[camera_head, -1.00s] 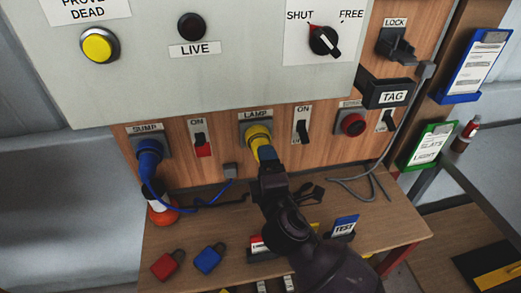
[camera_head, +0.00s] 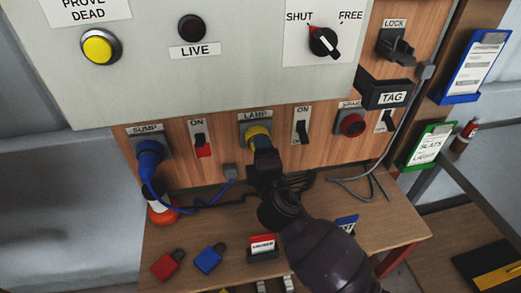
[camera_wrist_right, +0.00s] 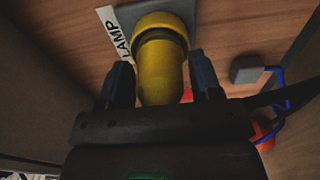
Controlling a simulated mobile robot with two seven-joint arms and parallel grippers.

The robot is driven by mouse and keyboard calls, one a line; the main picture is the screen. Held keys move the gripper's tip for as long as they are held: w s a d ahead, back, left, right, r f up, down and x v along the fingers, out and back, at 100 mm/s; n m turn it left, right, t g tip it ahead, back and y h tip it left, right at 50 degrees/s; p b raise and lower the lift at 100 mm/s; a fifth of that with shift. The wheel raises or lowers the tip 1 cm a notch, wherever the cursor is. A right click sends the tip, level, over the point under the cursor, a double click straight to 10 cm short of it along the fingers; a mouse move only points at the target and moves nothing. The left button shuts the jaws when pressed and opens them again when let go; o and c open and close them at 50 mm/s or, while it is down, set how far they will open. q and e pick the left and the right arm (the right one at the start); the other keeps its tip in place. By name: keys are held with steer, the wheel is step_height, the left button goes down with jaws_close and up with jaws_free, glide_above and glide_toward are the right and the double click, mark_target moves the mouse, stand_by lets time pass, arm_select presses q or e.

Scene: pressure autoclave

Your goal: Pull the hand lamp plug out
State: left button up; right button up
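The yellow hand lamp plug (camera_head: 257,133) sits in the socket under the LAMP label, on the wooden panel. My right gripper (camera_head: 263,152) reaches it from the front and hides its lower part in the head view. In the right wrist view, the plug (camera_wrist_right: 162,72) lies between the two fingers of the right gripper (camera_wrist_right: 160,80). A narrow gap shows between each finger and the plug, so the gripper looks open around it. The lamp switch (camera_head: 301,127) is just right of the socket. My left gripper is not in view.
The blue sump plug (camera_head: 150,154) and its cable are to the left. A red spare socket (camera_head: 351,124) is to the right. The grey box (camera_head: 220,65) overhangs above. Red (camera_head: 167,265) and blue (camera_head: 209,259) padlocks lie on the shelf (camera_head: 340,215).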

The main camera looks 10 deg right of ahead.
steer(key=c, duration=1)
steer(key=shift+s, duration=0.2)
steer(key=shift+s+p, duration=0.45)
steer(key=shift+s, duration=2.45)
